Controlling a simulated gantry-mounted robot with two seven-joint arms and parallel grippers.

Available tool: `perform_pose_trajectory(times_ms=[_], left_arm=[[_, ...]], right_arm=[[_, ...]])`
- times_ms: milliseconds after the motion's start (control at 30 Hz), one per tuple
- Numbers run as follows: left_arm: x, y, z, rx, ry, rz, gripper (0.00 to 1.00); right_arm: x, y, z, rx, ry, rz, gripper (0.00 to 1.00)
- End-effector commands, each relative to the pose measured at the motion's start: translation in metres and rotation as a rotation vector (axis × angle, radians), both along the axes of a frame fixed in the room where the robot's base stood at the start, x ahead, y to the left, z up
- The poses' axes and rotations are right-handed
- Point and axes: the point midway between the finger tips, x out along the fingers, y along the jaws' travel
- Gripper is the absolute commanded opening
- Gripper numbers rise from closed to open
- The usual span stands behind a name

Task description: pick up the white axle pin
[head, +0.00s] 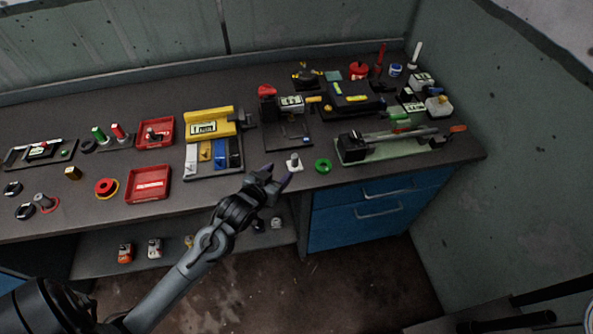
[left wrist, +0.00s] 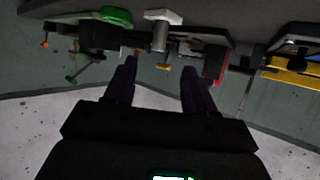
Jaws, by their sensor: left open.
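The white axle pin (head: 294,163) stands on the workbench near its front edge, left of a green ring (head: 323,165). In the left wrist view, which looks upside down, a pale pin with a wide white end (left wrist: 160,32) appears beyond and between my fingertips. The green ring (left wrist: 116,16) is beside it there. My left gripper (head: 277,176) is open and empty, just in front of the bench edge and slightly left of the pin, with a gap to it. My right gripper is not in view.
Behind the pin is a black fixture (head: 288,120) with a red part. A yellow-topped organizer (head: 208,125) stands to the left and a long clamp device (head: 390,145) to the right. Blue drawers (head: 375,210) lie below the bench edge.

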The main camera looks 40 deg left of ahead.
Motion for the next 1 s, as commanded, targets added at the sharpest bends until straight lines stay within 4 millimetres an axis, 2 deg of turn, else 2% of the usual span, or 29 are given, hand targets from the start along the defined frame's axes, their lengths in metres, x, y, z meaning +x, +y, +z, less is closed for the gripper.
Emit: perform_pose_trajectory(times_ms=[33, 300, 667, 1000], left_arm=[[0.004, 0.0, -0.004, 0.0, -0.004, -0.001, 0.55], [0.036, 0.006, -0.016, -0.001, -0.005, -0.001, 0.55], [0.058, 0.011, -0.024, -0.001, -0.005, -0.001, 0.55], [0.095, 0.02, -0.037, 0.0, -0.004, -0.001, 0.55]], right_arm=[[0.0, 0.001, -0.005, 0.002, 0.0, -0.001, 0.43], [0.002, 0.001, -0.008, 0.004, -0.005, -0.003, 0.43], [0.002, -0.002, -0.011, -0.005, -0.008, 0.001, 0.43], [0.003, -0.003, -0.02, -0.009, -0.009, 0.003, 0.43]])
